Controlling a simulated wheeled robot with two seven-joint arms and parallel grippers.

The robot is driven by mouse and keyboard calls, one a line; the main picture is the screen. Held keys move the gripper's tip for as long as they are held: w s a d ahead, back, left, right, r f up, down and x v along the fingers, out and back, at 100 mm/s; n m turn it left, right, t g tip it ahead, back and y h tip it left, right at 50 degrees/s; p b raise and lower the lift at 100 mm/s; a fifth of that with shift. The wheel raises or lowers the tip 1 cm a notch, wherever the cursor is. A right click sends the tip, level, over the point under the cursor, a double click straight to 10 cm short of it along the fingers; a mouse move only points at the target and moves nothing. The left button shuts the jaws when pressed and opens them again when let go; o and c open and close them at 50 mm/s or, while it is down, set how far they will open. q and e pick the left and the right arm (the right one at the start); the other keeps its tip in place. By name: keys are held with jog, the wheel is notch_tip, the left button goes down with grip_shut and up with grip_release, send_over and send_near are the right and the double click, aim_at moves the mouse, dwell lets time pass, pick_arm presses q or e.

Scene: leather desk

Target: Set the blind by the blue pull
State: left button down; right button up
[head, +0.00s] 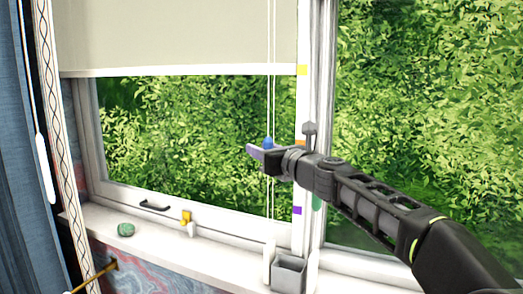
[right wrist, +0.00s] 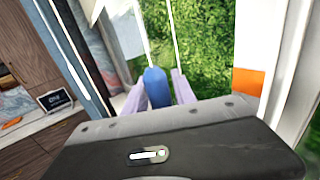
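The beige roller blind (head: 180,35) covers the upper part of the left window. Its white bottom bar is roughly level with the yellow mark (head: 302,70) on the frame. The blue pull (head: 268,143) hangs on the thin cords in front of the glass, near the orange mark (head: 299,142). My right gripper (head: 262,155) is at the pull. In the right wrist view the blue pull (right wrist: 156,88) sits between the two lavender fingers, which appear to press on both its sides. The gripper hides the pull's lower part. My left gripper is not in view.
A purple mark (head: 297,210) is lower on the frame. A grey box (head: 289,273) stands on the sill below the cords. A green stone-like thing (head: 125,230) and a yellow piece (head: 185,218) are to the left. A blue curtain (head: 20,160) hangs at far left.

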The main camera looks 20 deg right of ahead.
jog(key=s+d+b, duration=0.1)
jog(key=s, duration=0.6)
jog(key=shift+s, duration=0.35)
dwell(0.4)
